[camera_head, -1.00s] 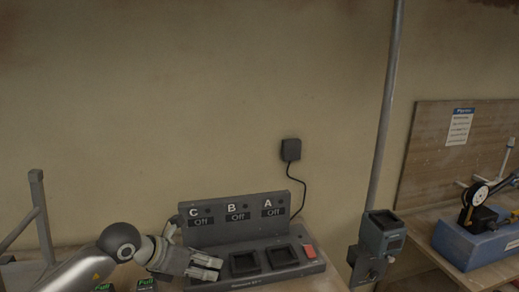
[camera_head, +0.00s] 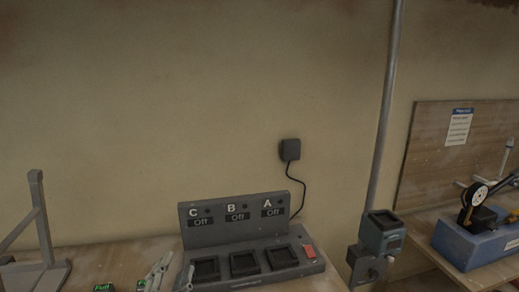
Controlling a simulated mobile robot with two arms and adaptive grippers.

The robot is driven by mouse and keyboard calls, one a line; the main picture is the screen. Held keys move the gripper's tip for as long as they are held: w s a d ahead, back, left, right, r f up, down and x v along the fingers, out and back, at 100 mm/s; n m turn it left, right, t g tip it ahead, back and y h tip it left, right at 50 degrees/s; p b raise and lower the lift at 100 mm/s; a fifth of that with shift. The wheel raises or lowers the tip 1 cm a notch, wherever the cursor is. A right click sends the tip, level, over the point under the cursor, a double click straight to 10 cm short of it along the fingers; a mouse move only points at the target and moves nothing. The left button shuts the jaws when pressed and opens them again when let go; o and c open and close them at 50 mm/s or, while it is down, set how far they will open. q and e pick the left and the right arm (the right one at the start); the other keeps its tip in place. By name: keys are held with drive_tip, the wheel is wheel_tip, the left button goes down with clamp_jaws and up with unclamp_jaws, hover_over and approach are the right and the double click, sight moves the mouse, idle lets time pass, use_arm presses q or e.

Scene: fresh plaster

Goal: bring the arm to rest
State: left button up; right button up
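My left gripper (camera_head: 176,268) shows only by its fingers at the bottom edge, left of the charging station. The fingers are apart with nothing visible between them; the rest of the arm is out of view. My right gripper is out of view. The dark grey charging station (camera_head: 222,232) stands on the bench against the wall. Its panel letters C, B and A each read Off, and its three square slots look empty.
A block with a green Full label (camera_head: 103,288) sits at the bottom edge, with another partly hidden by the fingers. A grey metal frame (camera_head: 42,225) stands at left. A pole (camera_head: 386,110) with a grey device (camera_head: 383,232) and a blue machine (camera_head: 468,244) are at right.

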use_arm(q)
drive_tip(key=s+a+f+n+g+y, duration=0.1)
drive_tip(key=s+a+f+n+g, duration=0.15)
drive_tip(key=f, duration=0.25)
drive_tip(key=s+a+f+n+g+y, duration=0.1)
drive_tip(key=s+f+n+g, duration=0.15)
drive_tip(key=f, duration=0.25)
drive_tip(key=s+d+f+n+g+h, duration=0.1)
drive_tip(key=s+f+g, duration=0.5)
drive_tip(key=s, duration=0.5)
drive_tip(key=s+d+f+n+g+h, duration=0.15)
drive_tip(key=s+f+g, duration=0.25)
drive_tip(key=s+f, duration=0.55)
wheel_tip(320, 180, down, 25)
drive_tip(key=s+a+g+b, duration=0.1)
drive_tip(key=s+b, duration=0.1)
drive_tip(key=s+a+f+g+b, duration=0.1)
drive_tip(key=s+a+f, duration=0.2)
drive_tip(key=s+f, duration=1.4)
wheel_tip(320, 180, down, 2)
drive_tip(key=shift+s+g+y, duration=0.2)
drive_tip(key=shift+g+y, duration=0.2)
drive_tip(key=shift+y, duration=0.05)
drive_tip(key=shift+s+a, duration=0.1)
